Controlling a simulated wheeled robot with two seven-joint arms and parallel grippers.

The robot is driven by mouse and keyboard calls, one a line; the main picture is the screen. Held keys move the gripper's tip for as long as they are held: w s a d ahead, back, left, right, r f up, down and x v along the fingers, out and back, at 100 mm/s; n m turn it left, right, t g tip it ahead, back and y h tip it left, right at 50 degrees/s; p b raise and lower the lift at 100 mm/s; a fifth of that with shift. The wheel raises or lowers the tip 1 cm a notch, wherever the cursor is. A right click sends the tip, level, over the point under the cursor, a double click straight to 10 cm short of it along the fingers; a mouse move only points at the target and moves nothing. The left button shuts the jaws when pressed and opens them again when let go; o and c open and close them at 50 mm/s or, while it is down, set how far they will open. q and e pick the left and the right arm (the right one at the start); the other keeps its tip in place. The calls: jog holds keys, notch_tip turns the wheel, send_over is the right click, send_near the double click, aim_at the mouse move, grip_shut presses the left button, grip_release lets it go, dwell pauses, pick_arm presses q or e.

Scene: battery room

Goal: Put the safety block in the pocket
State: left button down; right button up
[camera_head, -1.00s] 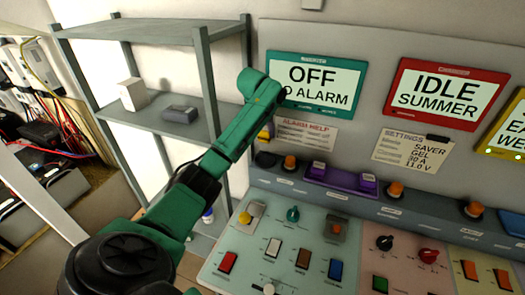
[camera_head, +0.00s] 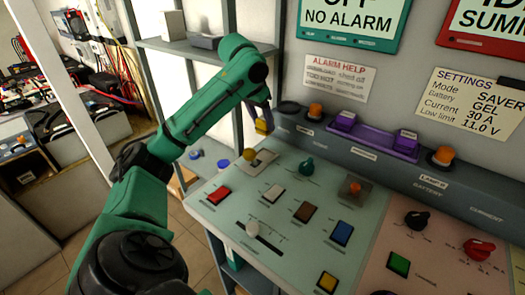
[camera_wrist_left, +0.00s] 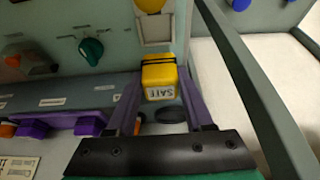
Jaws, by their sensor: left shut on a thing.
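My left gripper (camera_head: 262,118) is shut on the yellow safety block (camera_head: 263,127), beside the console's left edge. In the left wrist view the block (camera_wrist_left: 160,78) is between the two purple fingers, with a "SAFE" label and a black band across it. It appears held above the console ledge. A dark round thing (camera_head: 289,107) lies on the ledge close to the block; it also shows below the block in the left wrist view (camera_wrist_left: 170,115). I cannot tell whether it is the pocket, and no pocket is clearly visible. My right gripper is out of view.
The sloped console (camera_head: 285,215) carries buttons, a slider and a green knob (camera_head: 306,167). A purple tray (camera_head: 372,137) and orange lamps stand on the ledge. A grey shelf (camera_head: 185,55) stands left behind my arm. Signs hang on the wall above.

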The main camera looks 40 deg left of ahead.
pick_arm(q)
notch_tip(320, 180, down, 8)
jog(key=shift+d+f+b, duration=0.1)
jog(key=shift+f+b, duration=0.1)
jog(key=shift+b, duration=0.45)
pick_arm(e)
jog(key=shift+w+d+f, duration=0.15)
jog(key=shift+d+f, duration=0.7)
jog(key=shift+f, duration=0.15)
pick_arm(q)
jog(key=shift+d, duration=0.1)
jog(key=shift+f, duration=0.15)
jog(key=shift+c, duration=1.4)
grip_release()
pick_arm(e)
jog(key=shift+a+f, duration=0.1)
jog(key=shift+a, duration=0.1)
